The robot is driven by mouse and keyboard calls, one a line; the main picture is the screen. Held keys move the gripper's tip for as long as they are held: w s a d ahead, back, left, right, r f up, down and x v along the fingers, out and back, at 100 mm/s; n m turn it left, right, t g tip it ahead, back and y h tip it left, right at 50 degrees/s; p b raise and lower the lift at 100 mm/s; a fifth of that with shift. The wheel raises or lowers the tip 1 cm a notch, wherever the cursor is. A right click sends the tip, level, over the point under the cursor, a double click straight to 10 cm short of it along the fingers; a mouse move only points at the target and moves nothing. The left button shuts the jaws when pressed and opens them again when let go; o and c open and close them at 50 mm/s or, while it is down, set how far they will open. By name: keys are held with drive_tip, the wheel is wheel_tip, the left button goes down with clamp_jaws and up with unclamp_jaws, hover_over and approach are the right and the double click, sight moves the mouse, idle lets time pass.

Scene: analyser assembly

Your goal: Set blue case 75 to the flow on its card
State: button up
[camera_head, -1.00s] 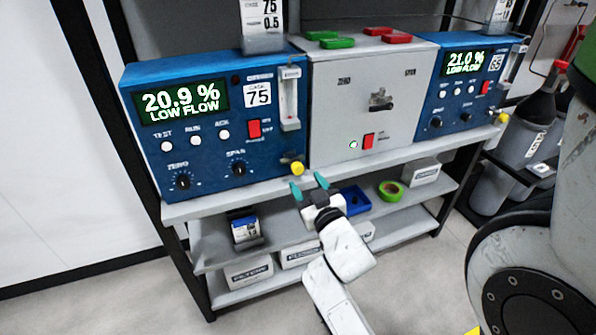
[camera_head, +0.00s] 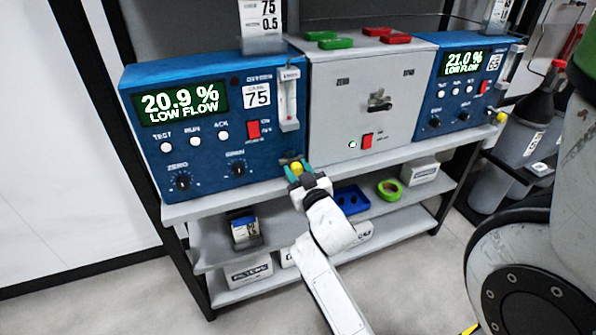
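Blue case 75 (camera_head: 205,150) stands at the left of the top shelf. Its display (camera_head: 180,103) reads 20.9 % and LOW FLOW. Its flow tube (camera_head: 289,100) is on the right of its front, with a yellow knob (camera_head: 296,168) low down below it. The card (camera_head: 262,18) above the case reads 75 and 0.5; its top is cut off. My gripper (camera_head: 298,171) has its teal fingers around the yellow knob, one on each side. Whether they touch the knob is too small to tell. The float inside the tube cannot be made out.
A grey box (camera_head: 330,110) with a central switch stands right of case 75. A second blue case (camera_head: 470,95), reading 21.0 % and LOW FLOW, stands beyond it. Below are a blue tray (camera_head: 350,199), green tape (camera_head: 390,190) and labelled boxes. Gas cylinders (camera_head: 535,120) stand at right.

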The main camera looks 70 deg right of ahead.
drive_tip(key=c, duration=0.6)
drive_tip(key=shift+c, duration=0.2)
drive_tip(key=n, duration=0.6)
drive_tip(key=shift+n, duration=0.3)
drive_tip(key=n, duration=0.3)
drive_tip(key=shift+p, duration=0.3)
drive_tip(key=shift+n, duration=2.1)
drive_tip(key=o, duration=1.1)
drive_tip(key=shift+c, duration=0.2)
